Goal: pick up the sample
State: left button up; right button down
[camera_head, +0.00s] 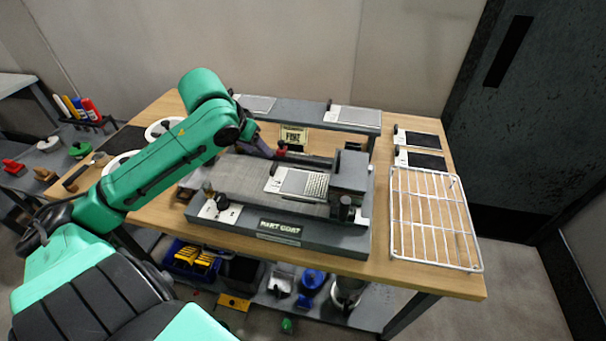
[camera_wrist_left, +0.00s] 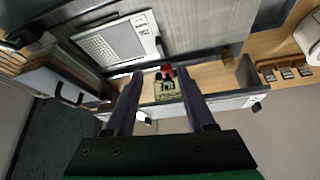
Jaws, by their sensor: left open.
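A flat pale panel (camera_head: 297,184) with a fine grid on part of its face lies on the grey coating machine (camera_head: 255,205); it looks like the sample, though nothing marks it so. It also shows in the left wrist view (camera_wrist_left: 115,42), ahead of the fingers and to the left. My left gripper (camera_head: 272,150) is behind the panel in the head view, above the machine's back part. In the left wrist view the gripper (camera_wrist_left: 160,82) has its two fingers apart. A small lettered plate (camera_wrist_left: 165,91) with a red piece shows between them, apparently beyond them. My right gripper is out of view.
A white wire rack (camera_head: 437,220) lies at the table's right. Two dark panels with white ends (camera_head: 425,160) lie behind it. A raised grey shelf (camera_head: 312,114) with pale panels spans the back. White rolls (camera_head: 118,163) stand at left. A lower shelf holds bins.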

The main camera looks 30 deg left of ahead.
aim_at(272, 168)
pick_arm(q)
jog(key=x, duration=0.5)
jog(key=shift+s+a+f, duration=0.1)
jog(key=shift+s+f, duration=0.2)
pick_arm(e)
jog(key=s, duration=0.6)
pick_arm(q)
jog(key=x, duration=0.3)
jog(key=shift+w+f, duration=0.2)
jog(key=shift+f, duration=0.05)
jog(key=f+b, duration=0.1)
jog(key=b, duration=0.2)
jog(key=f+b, duration=0.1)
jog(key=b, duration=0.1)
jog(key=shift+w+a+f, duration=0.3)
jog(key=shift+w+f, duration=0.05)
jog(key=shift+w+d+b, duration=0.15)
jog(key=shift+b, duration=0.35)
jog(key=shift+d+r, duration=0.2)
grip_shut()
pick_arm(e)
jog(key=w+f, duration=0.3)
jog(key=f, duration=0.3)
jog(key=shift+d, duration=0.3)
